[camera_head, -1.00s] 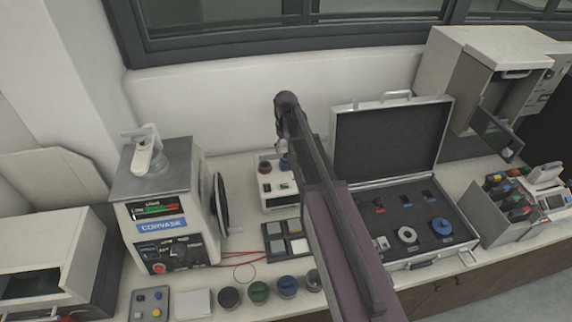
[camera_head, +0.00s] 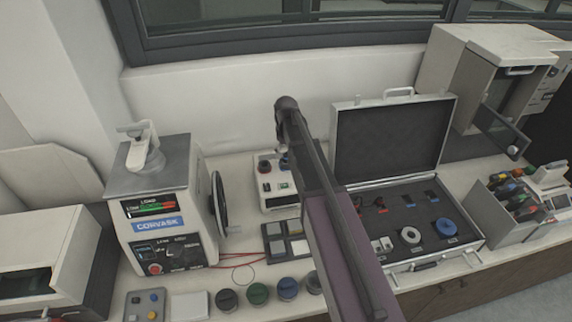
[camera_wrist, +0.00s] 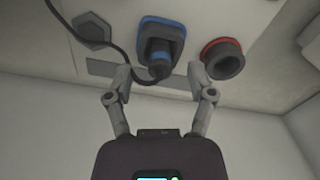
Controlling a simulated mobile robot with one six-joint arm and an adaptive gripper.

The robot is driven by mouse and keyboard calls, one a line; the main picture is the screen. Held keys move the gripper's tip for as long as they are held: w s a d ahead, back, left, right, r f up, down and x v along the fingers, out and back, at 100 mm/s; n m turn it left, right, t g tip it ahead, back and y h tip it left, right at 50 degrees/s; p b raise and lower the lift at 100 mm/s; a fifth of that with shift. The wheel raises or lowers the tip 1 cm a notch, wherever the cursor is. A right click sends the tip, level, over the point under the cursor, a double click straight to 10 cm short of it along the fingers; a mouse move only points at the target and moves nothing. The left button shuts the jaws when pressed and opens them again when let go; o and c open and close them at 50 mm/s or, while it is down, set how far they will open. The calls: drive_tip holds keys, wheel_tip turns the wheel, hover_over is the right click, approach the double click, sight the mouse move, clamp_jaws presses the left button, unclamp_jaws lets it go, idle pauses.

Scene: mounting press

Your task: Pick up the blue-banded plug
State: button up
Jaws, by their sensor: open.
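A dark plug with a blue band or blue surround (camera_wrist: 158,56) is in the upper middle of the wrist view, on a pale panel. A black cable runs to it from the upper left. In the head view a small blue spot shows on the white box (camera_head: 264,187), partly hidden by my arm.
A red-ringed dark socket (camera_wrist: 223,58) lies close beside my right finger. A dark hexagonal part (camera_wrist: 92,31) is at the upper left. In the head view, a press (camera_head: 160,200) stands left and an open case (camera_head: 462,213) right. Several dark round pots line the front.

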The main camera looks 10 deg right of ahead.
drive_tip(key=shift+f+b, duration=0.8)
drive_tip(key=shift+f, duration=0.25)
clamp_jaws()
